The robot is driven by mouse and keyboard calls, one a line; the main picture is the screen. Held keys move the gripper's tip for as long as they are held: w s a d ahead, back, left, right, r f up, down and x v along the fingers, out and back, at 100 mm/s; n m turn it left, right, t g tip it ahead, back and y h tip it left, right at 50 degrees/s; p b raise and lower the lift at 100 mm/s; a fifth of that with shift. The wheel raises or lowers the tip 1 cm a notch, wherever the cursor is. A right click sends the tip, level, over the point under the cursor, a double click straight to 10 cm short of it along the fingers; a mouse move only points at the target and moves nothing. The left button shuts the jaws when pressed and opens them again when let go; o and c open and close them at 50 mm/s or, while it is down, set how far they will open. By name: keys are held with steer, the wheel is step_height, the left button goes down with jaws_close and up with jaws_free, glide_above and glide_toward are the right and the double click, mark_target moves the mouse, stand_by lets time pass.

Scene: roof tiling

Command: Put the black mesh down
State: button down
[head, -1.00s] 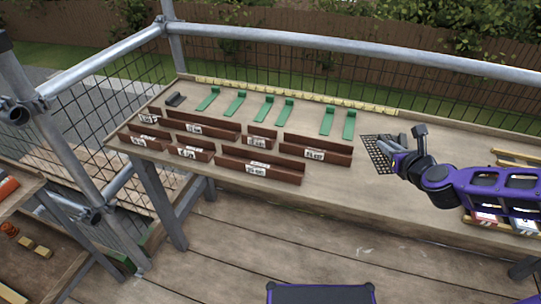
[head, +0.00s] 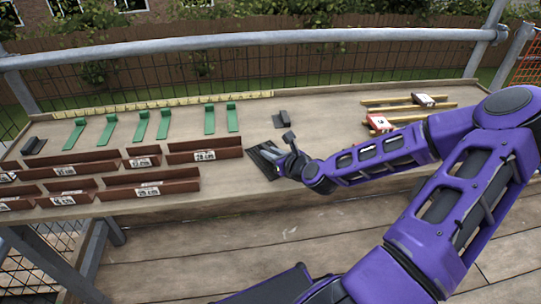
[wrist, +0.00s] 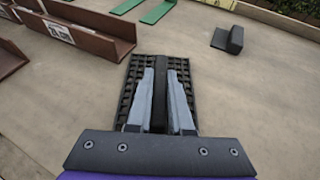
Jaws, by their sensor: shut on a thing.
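The black mesh (head: 261,162) is a small dark grid piece over the wooden bench, right of the brown trays. In the wrist view the mesh (wrist: 127,92) lies flat beneath my fingers, its grid showing on both sides of them. My gripper (head: 279,157) is shut on it. In the wrist view the two grey fingers of my gripper (wrist: 161,82) flank a dark strip along the middle of the mesh. The near end of the mesh is hidden by my gripper. I cannot tell whether the mesh touches the bench or hangs just above it.
Brown labelled trays (head: 205,151) stand left of the mesh on the bench (head: 225,190). Several green pieces (head: 164,123) lie behind them along a yellow strip. A dark bracket (head: 281,119) sits behind the mesh. Wooden sticks with labelled blocks (head: 380,123) lie to the right.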

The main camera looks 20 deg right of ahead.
steer(key=shift+f, duration=0.15)
steer(key=c, duration=0.8)
jaws_free()
steer(key=shift+r, duration=0.2)
